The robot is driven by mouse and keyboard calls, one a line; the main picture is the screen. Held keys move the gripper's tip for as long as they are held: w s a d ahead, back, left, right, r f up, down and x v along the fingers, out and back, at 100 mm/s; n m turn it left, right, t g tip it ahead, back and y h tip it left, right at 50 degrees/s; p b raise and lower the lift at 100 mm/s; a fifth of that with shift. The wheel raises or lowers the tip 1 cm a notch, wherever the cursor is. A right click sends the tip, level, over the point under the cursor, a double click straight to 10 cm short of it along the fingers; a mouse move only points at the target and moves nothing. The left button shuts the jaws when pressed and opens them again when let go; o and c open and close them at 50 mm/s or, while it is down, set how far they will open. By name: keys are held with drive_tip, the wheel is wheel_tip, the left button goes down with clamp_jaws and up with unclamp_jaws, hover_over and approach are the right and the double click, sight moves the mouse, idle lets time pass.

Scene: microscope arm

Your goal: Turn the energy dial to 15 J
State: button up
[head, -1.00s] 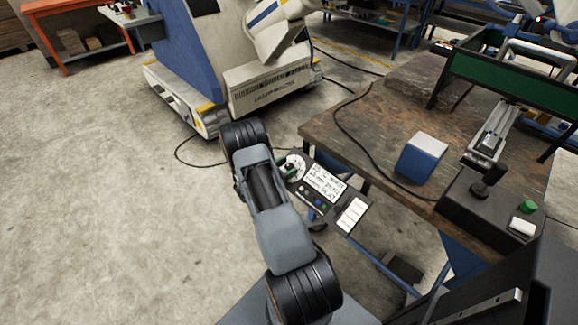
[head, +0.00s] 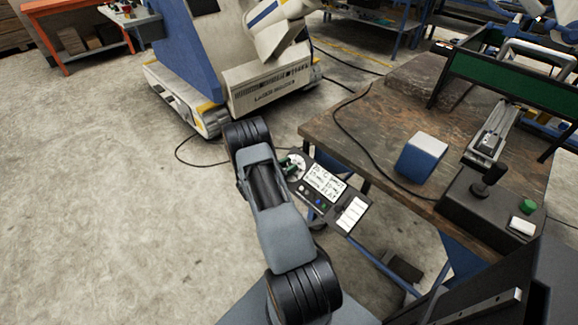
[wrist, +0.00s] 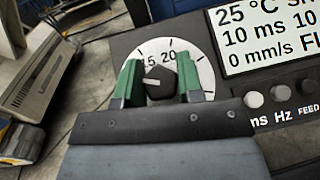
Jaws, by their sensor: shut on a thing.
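The energy dial is a black knob (wrist: 161,84) with a white pointer line, on a round white scale. In the wrist view the line points left. The numbers 15 and 20 show at the top of the scale; its lower part is hidden behind my gripper. My gripper (wrist: 160,87) has its green fingers on both sides of the knob and is shut on it. In the head view the white scale (head: 299,167) shows beside my arm, and the knob is mostly hidden.
The control panel's display (wrist: 265,32) reads 25 °C, 10 ms and 0 mm/s, with round buttons (wrist: 253,99) below it. A worn workbench (head: 385,130) stands to the right, with a black cable and a blue-white block (head: 421,156). Open floor lies left.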

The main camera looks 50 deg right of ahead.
drive_tip(key=shift+f+m+g+b, duration=0.1)
drive_tip(key=shift+m+g+b, duration=0.2)
drive_tip(key=shift+b, duration=0.1)
drive_tip(key=shift+f+m+g+y+b, duration=0.1)
drive_tip(key=shift+m+g+y+b, duration=0.2)
drive_tip(key=shift+m+g+b, duration=0.35)
drive_tip(key=m+g+y+b, duration=0.1)
drive_tip(key=m+g+b, duration=0.1)
drive_tip(key=m, duration=0.1)
drive_tip(key=shift+g+y, duration=0.25)
drive_tip(key=shift+y, duration=0.05)
drive_tip(key=shift+m+g+y+b, duration=0.95)
drive_tip(key=shift+m+y, duration=0.1)
drive_tip(key=shift+m, duration=0.6)
drive_tip(key=shift+m+g+y+b, duration=0.95)
drive_tip(key=shift+m+y, duration=0.1)
drive_tip(key=shift+m, duration=0.55)
drive_tip(key=o, duration=0.9)
drive_tip(key=shift+o, duration=0.2)
drive_tip(key=shift+a+r, duration=0.1)
drive_tip(key=shift+r, duration=0.1)
